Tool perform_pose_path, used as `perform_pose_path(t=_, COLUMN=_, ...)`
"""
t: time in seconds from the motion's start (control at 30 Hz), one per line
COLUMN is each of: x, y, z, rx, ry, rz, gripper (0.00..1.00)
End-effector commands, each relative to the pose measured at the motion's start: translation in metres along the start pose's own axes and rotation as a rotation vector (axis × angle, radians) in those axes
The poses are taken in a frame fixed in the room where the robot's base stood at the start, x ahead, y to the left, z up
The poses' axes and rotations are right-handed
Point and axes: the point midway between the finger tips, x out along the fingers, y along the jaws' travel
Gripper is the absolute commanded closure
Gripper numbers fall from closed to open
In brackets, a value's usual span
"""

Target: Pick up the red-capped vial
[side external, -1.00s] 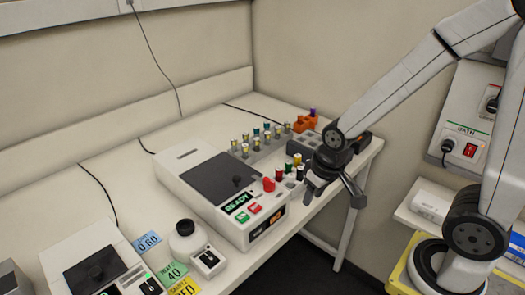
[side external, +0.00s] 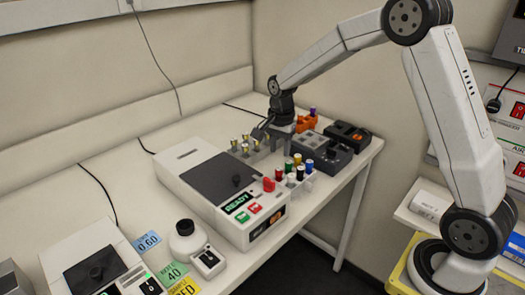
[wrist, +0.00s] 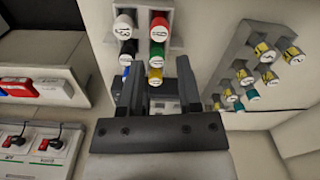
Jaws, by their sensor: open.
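The red-capped vial (wrist: 159,25) stands in a small rack in the wrist view, at the far end of its right column. In the side view it shows as a small red cap (side external: 279,174) beside the white machine. Green (wrist: 157,52), yellow (wrist: 155,75), blue (wrist: 126,72) and dark-capped vials share that rack. My gripper (wrist: 158,66) is open and empty, its fingers pointing toward the rack, with the yellow cap showing between them. In the side view my gripper (side external: 272,133) is above the bench, behind the coloured vials and apart from the red-capped one.
A second rack of yellow- and teal-capped vials (wrist: 262,52) stands to the right in the wrist view. The white machine (side external: 245,232) with a red knob (side external: 268,184) borders the vials. Dark boxes (side external: 327,155) and an orange rack (side external: 306,122) stand at the bench's right.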

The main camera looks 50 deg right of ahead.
Motion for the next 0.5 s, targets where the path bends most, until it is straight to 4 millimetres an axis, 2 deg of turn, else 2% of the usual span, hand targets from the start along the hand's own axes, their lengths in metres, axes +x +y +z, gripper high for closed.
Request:
perform_pose_path(t=0.27, x=0.004, y=-0.001, z=-0.002, rx=0.022, ry=-0.002, rz=0.005, gripper=0.56)
perform_pose_path(t=0.5, x=0.022, y=-0.001, z=-0.002, rx=0.020, ry=-0.002, rz=0.005, gripper=0.56)
